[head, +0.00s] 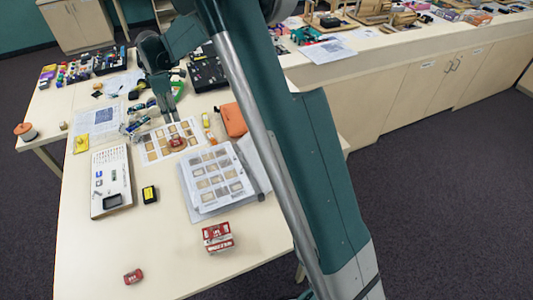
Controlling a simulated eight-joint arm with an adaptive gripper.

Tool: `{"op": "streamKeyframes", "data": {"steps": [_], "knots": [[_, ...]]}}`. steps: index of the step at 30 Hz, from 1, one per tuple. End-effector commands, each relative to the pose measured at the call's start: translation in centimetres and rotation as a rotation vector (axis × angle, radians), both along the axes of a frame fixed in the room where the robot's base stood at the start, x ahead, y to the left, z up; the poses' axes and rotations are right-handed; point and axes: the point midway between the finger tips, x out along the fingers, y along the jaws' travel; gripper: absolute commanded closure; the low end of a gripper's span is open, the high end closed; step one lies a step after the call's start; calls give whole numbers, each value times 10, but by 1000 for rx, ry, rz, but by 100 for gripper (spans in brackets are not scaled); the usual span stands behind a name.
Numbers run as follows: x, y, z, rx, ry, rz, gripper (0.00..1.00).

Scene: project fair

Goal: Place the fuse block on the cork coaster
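I cannot single out the fuse block with certainty. A small black block with yellow edges (150,194) lies on the pale table, right of a white tray. I cannot clearly pick out a cork coaster. A small reddish-brown item (177,142) lies on a sheet with tan squares (153,153), and it is too small to identify. My gripper (172,101) hangs over the back part of the table, beyond that sheet. Its fingers are small and dark here, and whether they are open or holding anything does not show clearly.
A white tray (103,160), a grey binder with a printed sheet (215,178) and an orange pouch (232,119) lie mid-table. A red-and-white box (217,237) and a small red item (133,276) are nearer. Clutter fills the back. The front left is mostly clear.

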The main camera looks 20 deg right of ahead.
Motion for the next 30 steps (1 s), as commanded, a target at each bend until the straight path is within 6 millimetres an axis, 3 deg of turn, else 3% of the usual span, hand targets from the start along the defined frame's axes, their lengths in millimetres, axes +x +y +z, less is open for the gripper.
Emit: {"op": "streamKeyframes", "data": {"steps": [15,30], "knots": [[-73,-53,92,40,-94,-256,68],[-157,-98,154,96,-181,-502,68]]}}
